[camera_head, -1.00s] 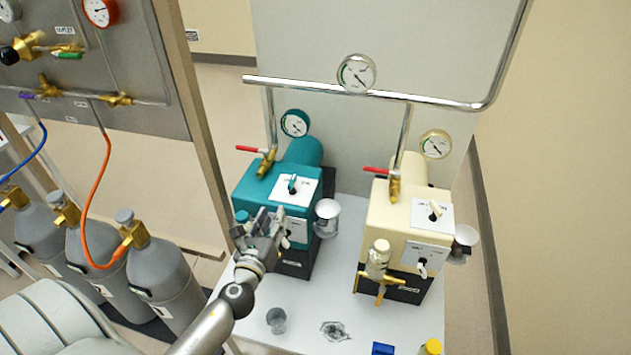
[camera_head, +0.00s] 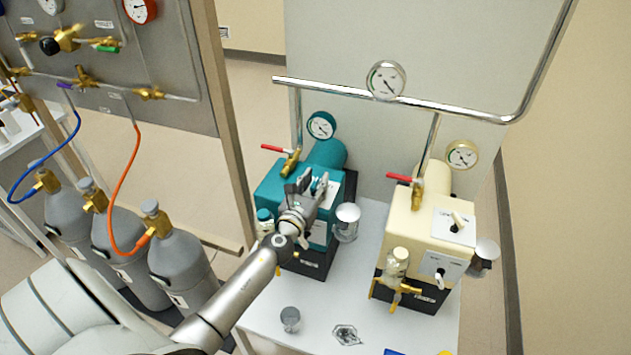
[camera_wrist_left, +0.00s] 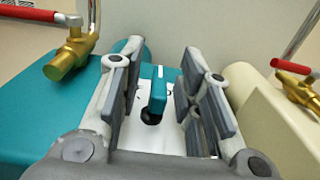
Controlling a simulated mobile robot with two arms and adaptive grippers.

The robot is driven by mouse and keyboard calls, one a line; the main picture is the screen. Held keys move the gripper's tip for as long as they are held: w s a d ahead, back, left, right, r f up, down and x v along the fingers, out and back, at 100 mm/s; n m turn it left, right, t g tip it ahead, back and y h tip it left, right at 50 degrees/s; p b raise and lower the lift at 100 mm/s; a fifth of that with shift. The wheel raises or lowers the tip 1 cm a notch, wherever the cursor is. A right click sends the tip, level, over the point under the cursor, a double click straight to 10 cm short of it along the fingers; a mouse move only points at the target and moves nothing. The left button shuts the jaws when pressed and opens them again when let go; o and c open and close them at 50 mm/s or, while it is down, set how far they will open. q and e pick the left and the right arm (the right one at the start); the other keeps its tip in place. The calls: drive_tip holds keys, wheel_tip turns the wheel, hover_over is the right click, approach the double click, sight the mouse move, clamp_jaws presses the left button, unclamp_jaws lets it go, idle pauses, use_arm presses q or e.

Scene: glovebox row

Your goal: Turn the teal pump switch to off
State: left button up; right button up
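The teal pump (camera_head: 275,185) stands on the left of the white bench. Its teal switch lever (camera_wrist_left: 158,88) rises from a black pivot on a white plate on top of the pump. In the wrist view my left gripper (camera_wrist_left: 163,75) is open, with one finger on each side of the lever and gaps between. In the head view the left gripper (camera_head: 307,182) is over the top plate and hides most of the switch. The plate's markings are mostly hidden by the fingers. My right gripper is in neither view.
A cream pump (camera_head: 400,225) with its own switches stands to the right. A red-handled brass valve (camera_head: 290,162) is behind the gripper, under the metal pipe (camera_head: 430,101). A glass cup (camera_head: 347,222) hangs at the teal pump's right side. Grey cylinders (camera_head: 180,270) stand left.

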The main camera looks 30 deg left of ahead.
use_arm(q)
drive_tip(key=shift+w, duration=0.3)
clamp_jaws()
